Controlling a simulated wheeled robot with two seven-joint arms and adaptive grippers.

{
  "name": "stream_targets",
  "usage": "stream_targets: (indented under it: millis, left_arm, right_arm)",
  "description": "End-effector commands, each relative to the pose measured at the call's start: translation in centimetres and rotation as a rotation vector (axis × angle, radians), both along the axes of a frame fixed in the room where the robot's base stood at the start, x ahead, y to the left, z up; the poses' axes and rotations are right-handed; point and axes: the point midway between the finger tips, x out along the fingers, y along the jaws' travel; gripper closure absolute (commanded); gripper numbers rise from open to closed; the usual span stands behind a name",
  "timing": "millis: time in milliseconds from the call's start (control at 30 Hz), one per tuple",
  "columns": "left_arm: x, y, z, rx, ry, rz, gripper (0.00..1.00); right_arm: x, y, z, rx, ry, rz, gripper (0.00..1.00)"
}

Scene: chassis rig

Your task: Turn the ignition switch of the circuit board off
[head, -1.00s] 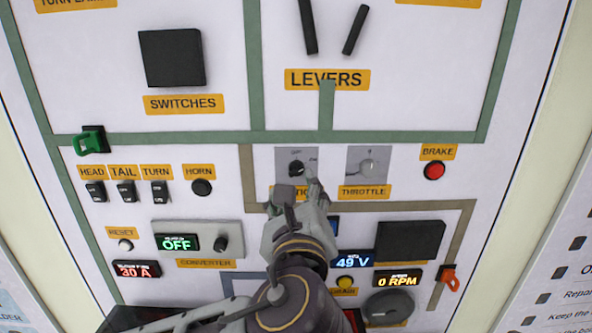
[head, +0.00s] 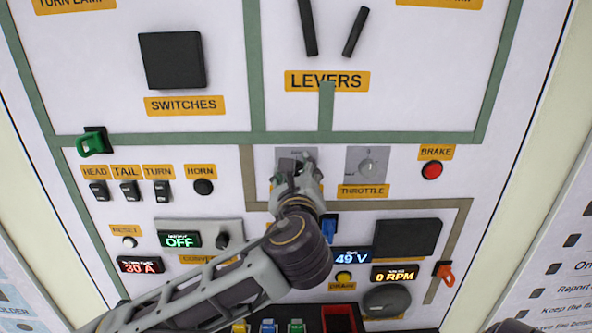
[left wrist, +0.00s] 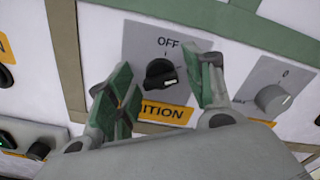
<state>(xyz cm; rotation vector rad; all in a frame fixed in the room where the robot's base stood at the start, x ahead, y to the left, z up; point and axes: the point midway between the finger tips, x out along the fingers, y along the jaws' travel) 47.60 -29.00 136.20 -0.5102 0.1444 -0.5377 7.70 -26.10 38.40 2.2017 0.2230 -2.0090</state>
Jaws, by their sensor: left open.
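The ignition switch (left wrist: 160,73) is a black round knob on a grey plate with "OFF" printed above it. Its white mark points to the lower right, away from the "OFF" label. My left gripper (left wrist: 165,92) is open, with one green-padded finger on each side of the knob. The right-hand finger is close to the knob; I cannot tell whether it touches. In the head view my left gripper (head: 297,170) covers the knob and the ignition label, and only the top of the grey ignition plate (head: 296,152) shows clearly. My right gripper is not in view.
The throttle knob (head: 367,166) sits just right of the ignition plate. The converter knob (head: 222,241) is lower left, and a blue part (head: 330,226) lies just below the gripper. The red brake button (head: 432,170) is farther right. The levers (head: 308,28) stick out above.

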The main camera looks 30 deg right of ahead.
Motion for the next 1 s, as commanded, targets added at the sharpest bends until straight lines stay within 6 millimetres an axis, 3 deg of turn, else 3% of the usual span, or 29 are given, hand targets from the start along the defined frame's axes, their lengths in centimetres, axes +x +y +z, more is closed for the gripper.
stream_targets:
  millis: [367, 700, 1000]
  left_arm:
    - [0.27, -0.16, -0.03, 0.000, 0.000, 0.000, 0.48]
    - [0.26, -0.14, -0.03, 0.001, -0.001, 0.000, 0.89]
    - [0.25, -0.14, -0.09, -0.017, 0.011, 0.001, 0.91]
  right_arm:
    - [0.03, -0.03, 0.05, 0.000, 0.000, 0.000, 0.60]
    - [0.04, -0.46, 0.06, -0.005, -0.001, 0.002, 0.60]
    - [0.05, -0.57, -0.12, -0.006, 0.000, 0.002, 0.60]
